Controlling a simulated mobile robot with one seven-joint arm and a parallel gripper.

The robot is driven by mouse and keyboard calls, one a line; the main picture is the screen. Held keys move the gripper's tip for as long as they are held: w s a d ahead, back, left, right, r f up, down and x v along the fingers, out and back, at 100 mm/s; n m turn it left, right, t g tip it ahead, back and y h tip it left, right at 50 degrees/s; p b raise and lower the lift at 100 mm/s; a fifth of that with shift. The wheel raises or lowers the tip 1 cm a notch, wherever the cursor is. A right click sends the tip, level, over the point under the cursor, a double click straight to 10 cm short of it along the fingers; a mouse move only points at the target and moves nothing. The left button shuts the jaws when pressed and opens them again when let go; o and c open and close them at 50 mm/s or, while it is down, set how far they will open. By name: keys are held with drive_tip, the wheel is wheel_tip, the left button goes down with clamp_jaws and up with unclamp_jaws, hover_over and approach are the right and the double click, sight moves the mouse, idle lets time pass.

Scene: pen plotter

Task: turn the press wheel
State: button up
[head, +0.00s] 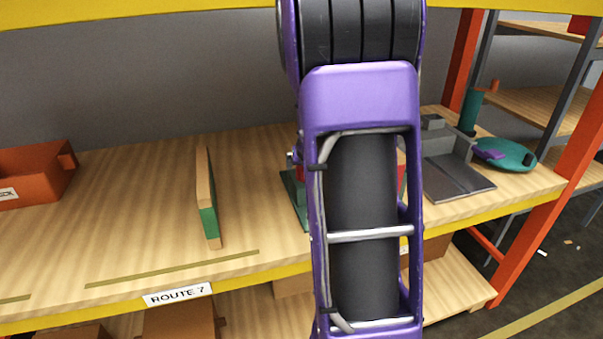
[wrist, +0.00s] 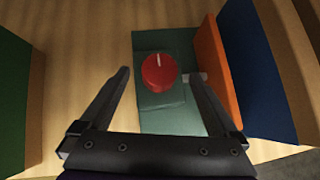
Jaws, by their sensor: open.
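In the wrist view a round red wheel (wrist: 158,73) with a white mark on its top edge sits on a green base (wrist: 150,42). My gripper (wrist: 157,75) is open, with one finger on each side of the wheel. The right fingertip is close to the wheel's edge; whether it touches I cannot tell. The left fingertip stands a little apart from it. In the head view my arm hides the gripper and most of the wheel; only a corner of the green base (head: 291,190) shows left of the arm.
An orange panel (wrist: 215,70) and a dark blue block (wrist: 262,70) stand close right of the wheel. A green-faced board (head: 209,222) stands to the left. A grey device (head: 455,175) and a teal round piece (head: 517,153) lie at the right. An orange bin (head: 35,170) is at far left.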

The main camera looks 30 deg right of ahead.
drive_tip(key=shift+b+x, duration=0.35)
drive_tip(key=shift+x, duration=1.75)
drive_tip(key=shift+c, duration=0.3)
drive_tip(key=c, duration=1.3)
